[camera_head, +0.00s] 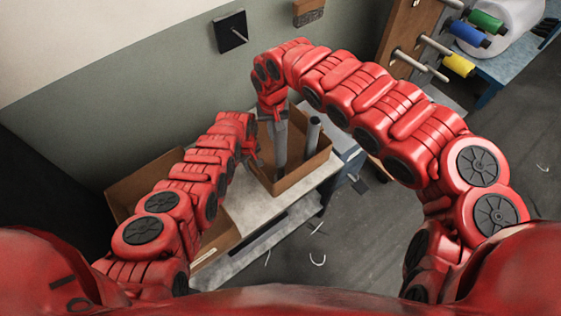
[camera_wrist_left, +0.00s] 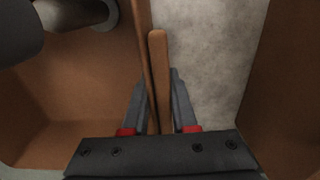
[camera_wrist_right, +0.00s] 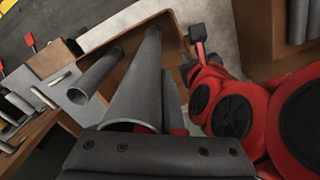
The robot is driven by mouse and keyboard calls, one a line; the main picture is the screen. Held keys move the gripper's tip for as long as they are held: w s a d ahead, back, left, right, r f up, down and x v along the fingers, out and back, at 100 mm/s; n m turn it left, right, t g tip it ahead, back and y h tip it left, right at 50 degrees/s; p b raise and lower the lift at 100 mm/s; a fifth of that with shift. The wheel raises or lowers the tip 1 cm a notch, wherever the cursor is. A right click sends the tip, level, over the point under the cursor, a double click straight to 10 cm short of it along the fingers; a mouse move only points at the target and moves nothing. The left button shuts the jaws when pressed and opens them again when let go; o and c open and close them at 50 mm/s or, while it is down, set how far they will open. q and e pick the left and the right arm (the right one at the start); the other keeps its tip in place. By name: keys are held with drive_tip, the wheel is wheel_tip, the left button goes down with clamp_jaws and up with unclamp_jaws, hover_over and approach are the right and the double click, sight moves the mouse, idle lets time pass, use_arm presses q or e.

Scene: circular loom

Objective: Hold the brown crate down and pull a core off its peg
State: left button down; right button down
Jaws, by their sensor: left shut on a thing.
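The brown crate (camera_head: 309,172) stands on a light bench top. Two grey tubular cores stand in it: the near core (camera_head: 281,150) and the other core (camera_head: 313,135) to its right. My left gripper (camera_head: 254,157) is at the crate's left side. In the left wrist view, its fingers (camera_wrist_left: 159,78) are closed on the crate's thin wall (camera_wrist_left: 160,50), one on each side. My right gripper (camera_head: 272,112) is at the top of the near core. In the right wrist view, that core (camera_wrist_right: 135,95) runs away from the palm, and its open end hides the finger contact. The pegs are hidden.
Another brown crate (camera_head: 150,182) stands at the left behind my left arm. A wooden rack with pegs (camera_head: 415,62) and coloured spools (camera_head: 470,42) is at the upper right. A black wall plate (camera_head: 230,34) hangs behind. The floor at right is mostly open, with small scraps.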

drive_tip(key=shift+r, duration=4)
use_arm(q)
drive_tip(key=c, duration=0.6)
unclamp_jaws()
drive_tip(key=shift+r, duration=0.1)
